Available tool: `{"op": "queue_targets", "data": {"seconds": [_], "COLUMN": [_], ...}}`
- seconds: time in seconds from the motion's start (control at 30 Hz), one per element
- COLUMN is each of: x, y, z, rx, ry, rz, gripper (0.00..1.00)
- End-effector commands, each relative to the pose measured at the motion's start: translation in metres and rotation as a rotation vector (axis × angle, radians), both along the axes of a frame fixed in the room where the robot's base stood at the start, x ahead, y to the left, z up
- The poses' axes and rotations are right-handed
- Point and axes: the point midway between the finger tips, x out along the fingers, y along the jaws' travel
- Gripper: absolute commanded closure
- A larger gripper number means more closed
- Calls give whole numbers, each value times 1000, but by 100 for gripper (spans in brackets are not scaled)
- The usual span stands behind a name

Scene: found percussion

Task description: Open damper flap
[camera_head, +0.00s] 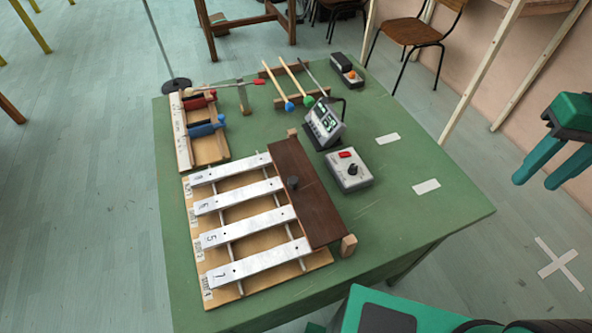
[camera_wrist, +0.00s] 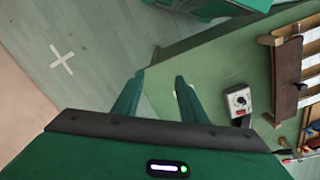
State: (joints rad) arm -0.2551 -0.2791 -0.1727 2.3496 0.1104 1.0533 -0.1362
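The damper flap (camera_head: 311,213) is a dark brown wooden board with a small black knob (camera_head: 293,182). It lies over the right ends of the silver metal bars (camera_head: 253,263) of a chime instrument on the green table. In the wrist view the flap (camera_wrist: 286,71) is at the right, with its knob (camera_wrist: 301,87) on it. My gripper (camera_head: 540,180) is off the table's right side in the head view, away from the flap. In the wrist view my gripper (camera_wrist: 160,88) has its two fingers apart with nothing between them.
A grey control box (camera_head: 348,171) with a black knob and red switch is right of the flap. A small display (camera_head: 324,123) stands behind it. Mallets (camera_head: 297,81) rest on a rack at the back. The table's right side (camera_head: 445,200) is mostly clear.

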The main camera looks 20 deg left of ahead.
Motion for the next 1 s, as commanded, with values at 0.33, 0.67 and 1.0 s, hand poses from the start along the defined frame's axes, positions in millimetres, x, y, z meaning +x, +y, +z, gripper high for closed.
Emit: {"op": "queue_targets", "data": {"seconds": [0.33, 0.67, 1.0], "x": [46, 27, -35], "y": [143, 299, 420], "z": [4, -3, -15], "rx": [-3, -1, 5], "ry": [0, 0, 2], "rz": [487, 943, 1302], "gripper": [61, 61, 61]}}
